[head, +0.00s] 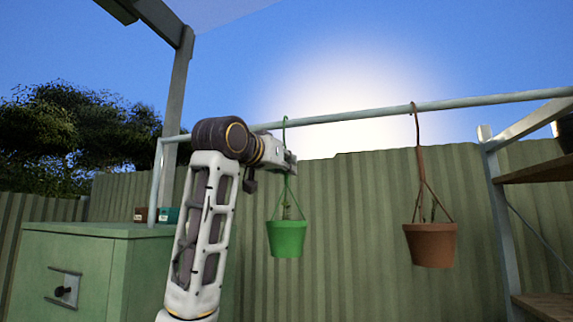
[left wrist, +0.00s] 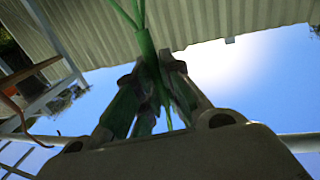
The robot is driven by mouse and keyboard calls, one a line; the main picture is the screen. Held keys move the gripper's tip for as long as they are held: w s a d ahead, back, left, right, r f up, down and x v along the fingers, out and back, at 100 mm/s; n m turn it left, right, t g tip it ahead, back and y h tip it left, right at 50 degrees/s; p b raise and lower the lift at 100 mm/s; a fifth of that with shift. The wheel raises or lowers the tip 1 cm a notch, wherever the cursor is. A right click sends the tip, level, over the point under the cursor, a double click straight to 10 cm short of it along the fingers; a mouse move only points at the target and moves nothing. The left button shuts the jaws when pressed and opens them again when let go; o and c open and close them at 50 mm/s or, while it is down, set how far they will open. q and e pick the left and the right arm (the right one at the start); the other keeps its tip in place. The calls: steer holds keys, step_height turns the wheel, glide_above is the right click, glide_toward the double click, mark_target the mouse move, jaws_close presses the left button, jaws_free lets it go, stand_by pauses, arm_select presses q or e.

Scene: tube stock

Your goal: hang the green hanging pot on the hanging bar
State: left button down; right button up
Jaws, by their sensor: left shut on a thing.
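The green hanging pot (head: 286,239) hangs upright below my left gripper (head: 291,164) in the head view. My left gripper is shut on the pot's green hanger, which also shows between the fingers (left wrist: 155,85) in the left wrist view as a green stem (left wrist: 147,45). The hanger's hooked top reaches up to the hanging bar (head: 350,115) in the head view. I cannot tell whether the hook rests over the bar or is just in front of it. My right gripper is in neither view.
A brown terracotta pot (head: 430,245) hangs on the bar to the right. A green cabinet (head: 75,275) with small pots on top stands at the left. Wooden shelves (head: 545,170) stand at the right edge. A corrugated fence (head: 345,215) runs behind. The bar between both pots is free.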

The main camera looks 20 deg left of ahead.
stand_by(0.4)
arm_select(q)
steer(key=c, duration=1.5)
jaws_free()
steer(key=shift+f, duration=0.1)
steer(key=shift+s, duration=0.15)
steer(key=v, duration=1.2)
